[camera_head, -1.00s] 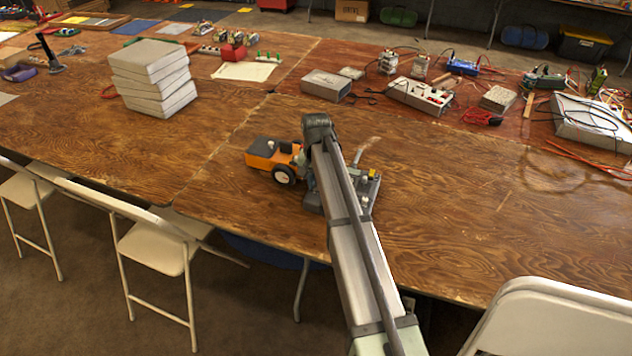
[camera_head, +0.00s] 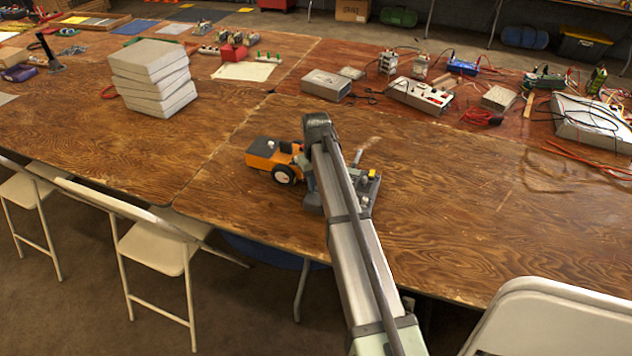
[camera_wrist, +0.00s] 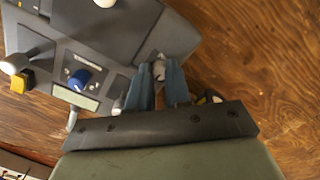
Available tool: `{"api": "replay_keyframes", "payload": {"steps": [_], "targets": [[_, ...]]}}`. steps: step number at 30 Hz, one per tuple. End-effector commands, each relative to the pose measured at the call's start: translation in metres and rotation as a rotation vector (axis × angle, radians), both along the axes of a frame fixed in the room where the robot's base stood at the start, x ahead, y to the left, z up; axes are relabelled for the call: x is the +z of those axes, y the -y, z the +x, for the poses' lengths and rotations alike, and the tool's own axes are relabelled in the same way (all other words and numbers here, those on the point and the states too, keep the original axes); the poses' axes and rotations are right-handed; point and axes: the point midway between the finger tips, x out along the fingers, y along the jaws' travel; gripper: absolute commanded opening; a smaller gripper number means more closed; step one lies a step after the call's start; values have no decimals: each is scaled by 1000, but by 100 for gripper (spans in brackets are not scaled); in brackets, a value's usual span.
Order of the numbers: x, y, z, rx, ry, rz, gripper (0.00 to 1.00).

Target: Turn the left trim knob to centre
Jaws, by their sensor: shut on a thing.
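The grey control unit (camera_wrist: 110,50) has a sloped panel with several knobs, and its right part (camera_head: 366,193) shows beside my arm in the head view. In the wrist view my gripper (camera_wrist: 159,68) is shut on a pale grey knob (camera_wrist: 158,57) near the panel's edge. The fingers hide much of this knob, so its pointer cannot be read. It appears to be the left trim knob. A blue knob (camera_wrist: 80,77) and a white knob (camera_wrist: 17,63) stand apart from my fingers. In the head view my arm hides the gripper tips.
An orange toy vehicle (camera_head: 268,153) stands close to the left of my gripper. A stack of grey boxes (camera_head: 153,80) is further left. Electrical boxes and cables (camera_head: 425,92) lie at the back. The wooden table (camera_head: 470,220) is clear on the right.

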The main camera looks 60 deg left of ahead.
Motion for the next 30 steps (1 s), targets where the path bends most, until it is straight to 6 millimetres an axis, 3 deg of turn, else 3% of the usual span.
{"api": "replay_keyframes", "payload": {"steps": [13, 14, 17, 26, 30], "targets": [[0, 0, 0, 11, 0, 0, 0], [0, 0, 0, 11, 0, 0, 19], [0, 0, 0, 10, 0, 0, 29], [2, 0, 0, 10, 0, 0, 29], [14, 0, 0, 10, 0, 1, 29]]}}
